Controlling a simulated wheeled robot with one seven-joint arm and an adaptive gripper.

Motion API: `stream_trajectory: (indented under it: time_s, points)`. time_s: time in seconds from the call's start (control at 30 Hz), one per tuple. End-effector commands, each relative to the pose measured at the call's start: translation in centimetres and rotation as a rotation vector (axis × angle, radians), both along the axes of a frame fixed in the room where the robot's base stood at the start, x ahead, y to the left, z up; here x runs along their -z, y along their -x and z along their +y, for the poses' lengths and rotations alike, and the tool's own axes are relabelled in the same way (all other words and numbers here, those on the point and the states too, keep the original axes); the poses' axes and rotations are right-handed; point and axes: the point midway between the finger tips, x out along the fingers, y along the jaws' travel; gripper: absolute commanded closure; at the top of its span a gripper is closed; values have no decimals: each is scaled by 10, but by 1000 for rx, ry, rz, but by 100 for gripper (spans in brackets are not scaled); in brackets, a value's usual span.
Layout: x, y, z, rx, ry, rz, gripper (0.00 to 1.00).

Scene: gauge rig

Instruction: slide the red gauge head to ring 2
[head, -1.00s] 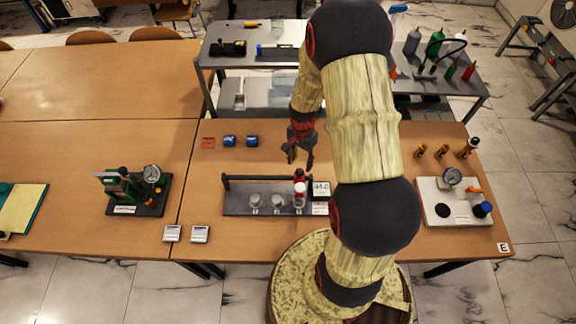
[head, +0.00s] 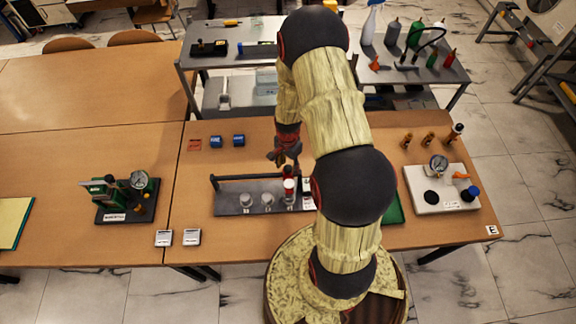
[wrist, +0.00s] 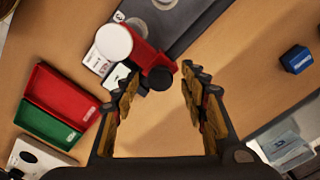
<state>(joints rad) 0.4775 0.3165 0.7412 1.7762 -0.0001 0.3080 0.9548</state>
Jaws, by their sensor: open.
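The red gauge head (head: 289,172) is at the right end of the dark rail rig (head: 232,208), which has several pale ring gauges in a row in front. In the wrist view the head's red body (wrist: 143,56) shows with a round white top and a black knob (wrist: 160,79). My gripper (head: 287,158) is just behind the head in the head view. In the wrist view my gripper (wrist: 160,74) is open, its fingertips apart on either side of the black knob in the picture. I cannot tell whether they touch it. My arm hides the rig's right end.
Two blue blocks (head: 216,141) and a red tile (head: 194,144) lie behind the rig. A green gauge stand (head: 108,192) is left and a white gauge plate (head: 420,195) right. Red and green trays (wrist: 60,100) lie beside the rig. Bare table separates the rig and blocks.

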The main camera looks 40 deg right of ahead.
Motion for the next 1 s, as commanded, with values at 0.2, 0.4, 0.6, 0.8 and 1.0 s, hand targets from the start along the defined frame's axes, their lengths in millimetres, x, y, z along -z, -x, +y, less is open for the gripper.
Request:
stream_trajectory:
  time_s: [0.2, 0.4, 0.6, 0.8, 1.0]
  points:
    - [0, 0, 0, 0, 0, 0, 56]
    - [0, 0, 0, 0, 0, 0, 67]
    - [0, 0, 0, 0, 0, 0, 78]
    - [0, 0, 0, 0, 0, -1, 89]
    - [0, 0, 0, 0, 1, -1, 100]
